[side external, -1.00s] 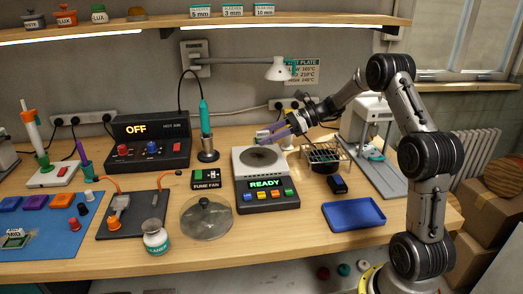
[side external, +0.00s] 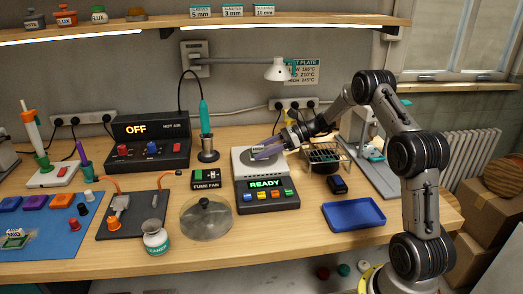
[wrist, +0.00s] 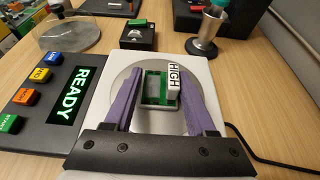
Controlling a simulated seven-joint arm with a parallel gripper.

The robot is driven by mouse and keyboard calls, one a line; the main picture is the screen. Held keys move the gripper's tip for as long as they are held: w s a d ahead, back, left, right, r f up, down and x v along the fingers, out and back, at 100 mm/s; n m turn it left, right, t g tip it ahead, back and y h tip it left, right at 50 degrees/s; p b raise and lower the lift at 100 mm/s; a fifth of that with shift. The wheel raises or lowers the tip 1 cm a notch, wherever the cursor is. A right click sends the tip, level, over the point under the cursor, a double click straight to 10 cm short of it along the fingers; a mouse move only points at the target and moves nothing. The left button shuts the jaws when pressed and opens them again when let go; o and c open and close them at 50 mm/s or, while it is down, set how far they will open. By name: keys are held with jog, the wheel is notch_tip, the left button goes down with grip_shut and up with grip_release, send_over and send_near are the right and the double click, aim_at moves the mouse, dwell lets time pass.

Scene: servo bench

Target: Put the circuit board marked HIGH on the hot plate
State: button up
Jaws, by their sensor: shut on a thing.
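The circuit board (wrist: 153,91) is green with a grey middle and carries an upright white tag (wrist: 174,79) reading HIGH. My gripper (wrist: 163,68) has purple fingers and is shut on the board, one finger on each side. The hot plate (side external: 243,165) has a pale top with a round heating disc and a dark front panel with a READY display (side external: 265,183). In the wrist view, board and fingertips are over the round disc. In the side view my gripper (side external: 257,153) is low over the plate; whether the board touches it, I cannot tell.
A wire rack (side external: 325,152) stands right of the plate. A blue tray (side external: 353,214) lies at front right. A glass lid (side external: 207,218) and the fume fan box (side external: 206,180) are on the left. A soldering iron stand (side external: 207,151) is behind. Another small green board (side external: 15,240) lies on the blue mat.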

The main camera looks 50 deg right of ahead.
jog(key=o, duration=1.3)
jog(key=shift+f, duration=0.1)
jog(key=shift+o, duration=0.2)
